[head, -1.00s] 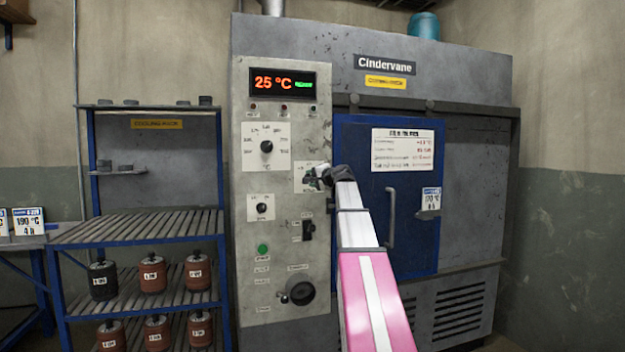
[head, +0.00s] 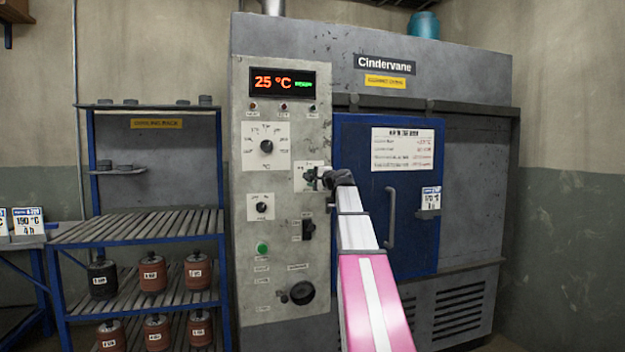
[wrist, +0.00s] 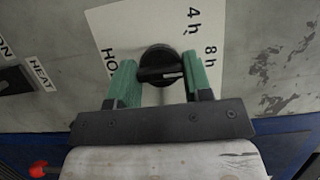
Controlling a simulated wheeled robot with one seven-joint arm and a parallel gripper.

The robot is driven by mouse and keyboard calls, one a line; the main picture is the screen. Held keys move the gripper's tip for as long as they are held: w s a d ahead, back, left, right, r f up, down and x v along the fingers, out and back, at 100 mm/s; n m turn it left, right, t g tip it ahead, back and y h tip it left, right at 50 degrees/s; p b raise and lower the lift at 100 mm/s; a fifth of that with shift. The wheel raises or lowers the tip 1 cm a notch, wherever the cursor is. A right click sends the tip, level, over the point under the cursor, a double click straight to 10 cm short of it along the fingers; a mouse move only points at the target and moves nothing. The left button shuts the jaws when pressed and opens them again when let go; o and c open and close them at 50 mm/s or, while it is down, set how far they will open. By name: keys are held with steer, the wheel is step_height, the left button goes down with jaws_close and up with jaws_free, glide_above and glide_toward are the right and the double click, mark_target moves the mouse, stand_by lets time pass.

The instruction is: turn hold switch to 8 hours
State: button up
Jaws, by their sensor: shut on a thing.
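The hold switch is a round black knob (wrist: 160,66) on a white plate (wrist: 115,28) marked "4 h" and "8 h" in the wrist view. My gripper (wrist: 158,75) has its two green fingers on either side of the knob, shut on it. A pale mark on the knob faces right in the wrist view, towards the side with the "8 h" label; its exact setting is hard to tell. In the head view my gripper (head: 314,179) is at the small plate (head: 303,168) on the control panel, and it hides the knob there.
The grey panel (head: 285,225) also carries a temperature dial (head: 266,146), a smaller dial (head: 261,207), a black switch (head: 309,229) and a green button (head: 262,248). The blue oven door (head: 350,140) is just right of my gripper. A rack (head: 135,232) stands left.

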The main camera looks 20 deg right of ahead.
steer(key=o, duration=0.9)
steer(key=shift+s, duration=0.1)
steer(key=v, duration=1)
steer(key=shift+s+d, duration=0.15)
steer(key=shift+s, duration=0.2)
